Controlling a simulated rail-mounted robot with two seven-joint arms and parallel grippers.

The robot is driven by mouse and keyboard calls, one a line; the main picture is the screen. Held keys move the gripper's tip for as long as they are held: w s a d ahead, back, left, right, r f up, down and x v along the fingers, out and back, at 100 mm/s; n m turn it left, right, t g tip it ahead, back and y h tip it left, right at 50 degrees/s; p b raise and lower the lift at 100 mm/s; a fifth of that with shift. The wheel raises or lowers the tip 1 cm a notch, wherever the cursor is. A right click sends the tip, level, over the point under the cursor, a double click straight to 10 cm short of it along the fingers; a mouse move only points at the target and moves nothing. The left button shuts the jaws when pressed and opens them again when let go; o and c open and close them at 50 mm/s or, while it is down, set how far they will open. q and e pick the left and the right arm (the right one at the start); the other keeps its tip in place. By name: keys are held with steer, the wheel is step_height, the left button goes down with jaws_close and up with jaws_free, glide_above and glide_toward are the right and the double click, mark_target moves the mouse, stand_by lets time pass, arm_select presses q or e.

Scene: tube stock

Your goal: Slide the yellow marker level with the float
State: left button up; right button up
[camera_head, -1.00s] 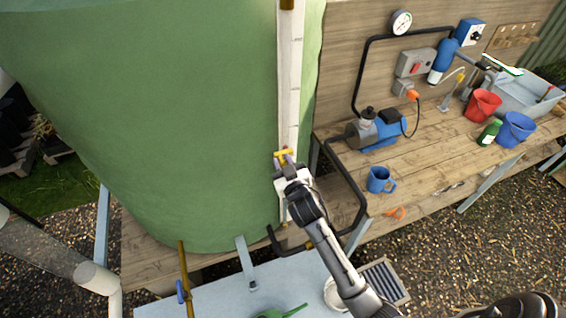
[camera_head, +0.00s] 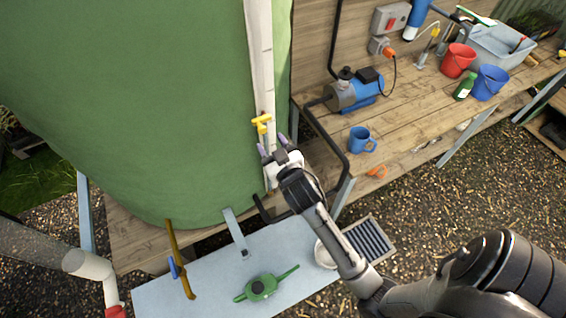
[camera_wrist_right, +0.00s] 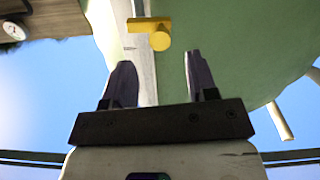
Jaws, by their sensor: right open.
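The yellow marker (camera_head: 261,123) sits on the white vertical gauge strip (camera_head: 262,60) on the side of the green tank (camera_head: 130,100). It also shows in the right wrist view (camera_wrist_right: 150,29), ahead of the fingertips. My right gripper (camera_head: 272,144) is open and empty just below the marker, apart from it. In the right wrist view its two fingers (camera_wrist_right: 158,62) stand spread, with the marker beyond the gap between them. I cannot make out the float in these frames. My left gripper is not in view.
A black pipe (camera_head: 335,150) runs close to the right of my gripper.

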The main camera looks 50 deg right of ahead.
steer(key=v, duration=0.7)
steer(key=shift+s+b, duration=0.15)
steer(key=shift+b, duration=0.25)
